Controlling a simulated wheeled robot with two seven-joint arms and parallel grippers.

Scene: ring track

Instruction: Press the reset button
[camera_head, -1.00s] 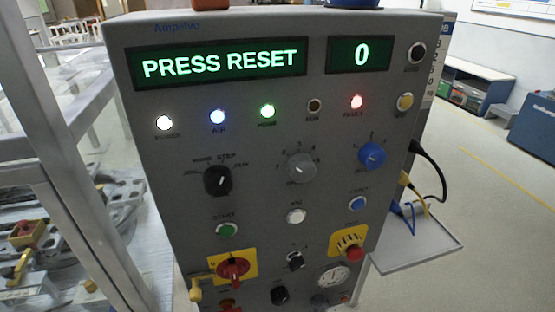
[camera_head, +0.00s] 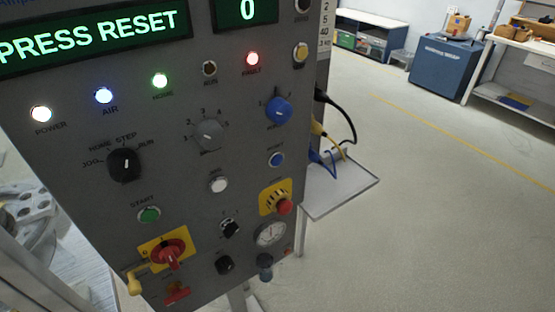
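The reset button looks to be the small blue push button (camera_head: 276,159) on the right side of the grey control panel (camera_head: 75,150), below the blue knob; its label is too small to read surely. The display (camera_head: 95,35) reads PRESS RESET and a smaller display (camera_head: 246,11) reads 0. The red fault lamp (camera_head: 253,59) is lit. White, blue and green lamps are lit too. Neither of my grippers shows in the head view.
A red emergency stop (camera_head: 284,206) on a yellow plate sits below the blue button. A small grey shelf (camera_head: 340,187) with cables (camera_head: 345,140) juts out at the panel's right. Open floor (camera_head: 440,220) lies to the right. A blue cabinet (camera_head: 445,68) stands behind.

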